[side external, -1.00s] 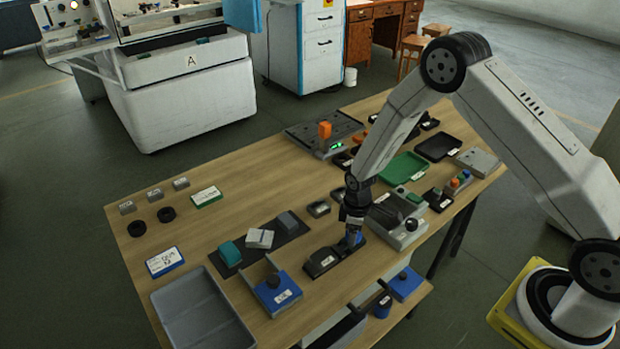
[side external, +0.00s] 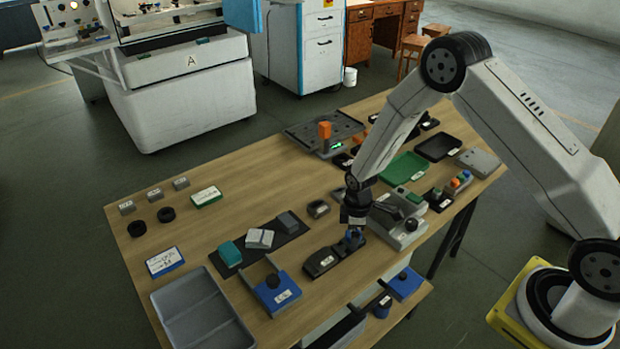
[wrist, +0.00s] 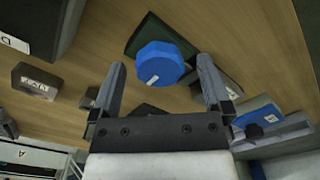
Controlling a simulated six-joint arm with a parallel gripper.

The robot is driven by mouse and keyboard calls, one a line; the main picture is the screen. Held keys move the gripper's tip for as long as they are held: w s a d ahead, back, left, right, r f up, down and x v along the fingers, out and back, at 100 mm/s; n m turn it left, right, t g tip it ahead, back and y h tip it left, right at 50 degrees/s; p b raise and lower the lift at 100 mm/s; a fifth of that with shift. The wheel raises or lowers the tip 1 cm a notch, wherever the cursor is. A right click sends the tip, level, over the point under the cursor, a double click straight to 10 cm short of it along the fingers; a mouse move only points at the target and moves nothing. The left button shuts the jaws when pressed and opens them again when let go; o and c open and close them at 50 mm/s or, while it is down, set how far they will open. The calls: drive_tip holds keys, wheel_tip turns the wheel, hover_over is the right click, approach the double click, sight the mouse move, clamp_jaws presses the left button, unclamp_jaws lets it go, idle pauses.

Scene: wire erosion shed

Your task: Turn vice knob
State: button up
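The blue knob (wrist: 160,66) has a white mark on its face and sits on a dark base in the wrist view. In the side external view the knob (side external: 354,238) is partly hidden under my gripper, at the end of a black labelled block (side external: 322,263). My gripper (wrist: 160,62) is open, with one finger on each side of the knob and a visible gap at both sides. In the side external view my gripper (side external: 354,226) is right over the knob, pointing down. I cannot tell how far the fingertips reach down beside it.
A grey machine block with a dark ball knob (side external: 411,225) stands close right of my gripper. A blue block (side external: 277,294) and grey tray (side external: 202,316) lie at the front left. Bare wood shows left of the dark mat (side external: 235,266).

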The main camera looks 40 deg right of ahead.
drive_tip(key=shift+r, duration=0.1)
drive_tip(key=shift+r, duration=3.8)
drive_tip(key=shift+r, duration=0.1)
drive_tip(key=shift+s+r, duration=0.1)
drive_tip(key=shift+r, duration=0.15)
drive_tip(key=s+a+r+m+t, duration=0.1)
drive_tip(key=s+r+m+t, duration=0.1)
drive_tip(key=s+r+m, duration=0.7)
drive_tip(key=shift+s+r+t, duration=0.3)
drive_tip(key=shift+s+r, duration=1.8)
drive_tip(key=shift+s, duration=0.95)
drive_tip(key=shift+a, duration=0.1)
